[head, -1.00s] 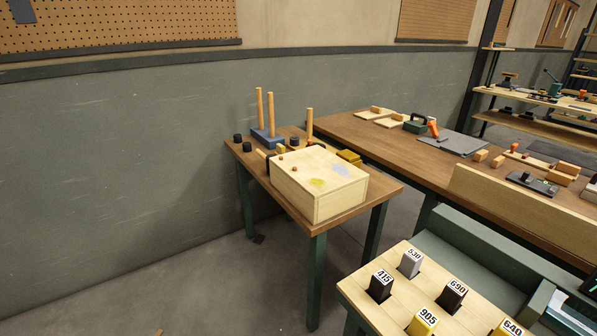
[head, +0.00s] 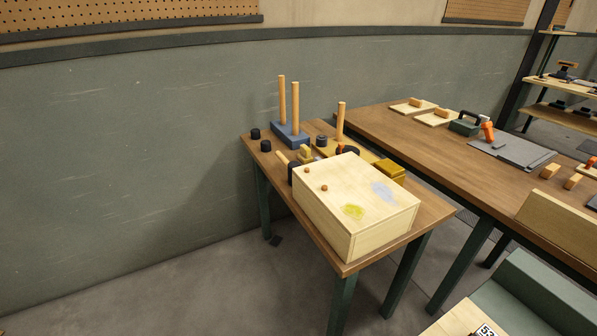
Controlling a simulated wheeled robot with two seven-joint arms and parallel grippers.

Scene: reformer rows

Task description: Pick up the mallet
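What looks like the mallet (head: 282,158) lies on the small wooden table, behind the left corner of a pale wooden box. A short light wooden handle shows, with a dark block at its lower end; the box hides part of it, so I cannot be sure of its full shape. Neither of my grippers is in view.
The pale box (head: 352,221) fills the small table's (head: 433,215) near end. Behind it stand a blue base with two pegs (head: 291,132), another peg (head: 341,121) and dark cylinders (head: 255,134). A long workbench (head: 405,135) is right. Floor at left is clear.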

